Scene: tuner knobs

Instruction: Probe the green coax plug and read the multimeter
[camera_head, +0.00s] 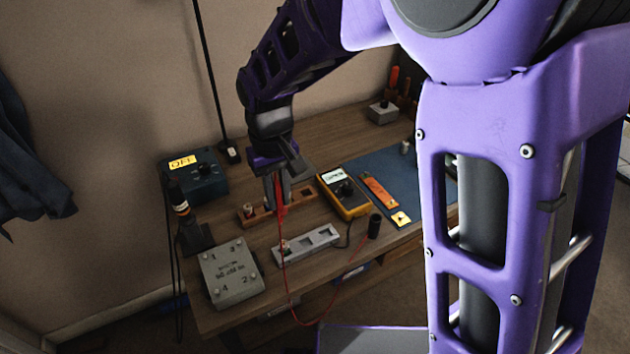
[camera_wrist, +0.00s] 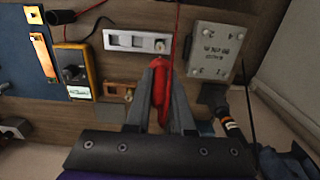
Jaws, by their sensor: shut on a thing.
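My gripper (camera_wrist: 160,98) is shut on a red probe (camera_wrist: 159,88), with a finger on each side of it. In the head view my gripper (camera_head: 277,190) is over the wooden rack (camera_head: 303,205), and the red probe (camera_head: 281,204) shows beside it. A red lead (camera_head: 284,270) runs from the probe in a loop off the front of the bench. The yellow multimeter (camera_head: 357,209) lies to the right of the rack; its display is lit but too small to read. It also shows in the wrist view (camera_wrist: 91,66).
A grey slotted tray (camera_head: 313,240) lies in front of the rack, with a numbered grey box (camera_head: 230,274) to its left. A teal box with an OFF sign (camera_head: 207,185) stands at the back left. A blue mat (camera_head: 365,165) lies at right. A black cylinder (camera_head: 375,226) stands near the front edge.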

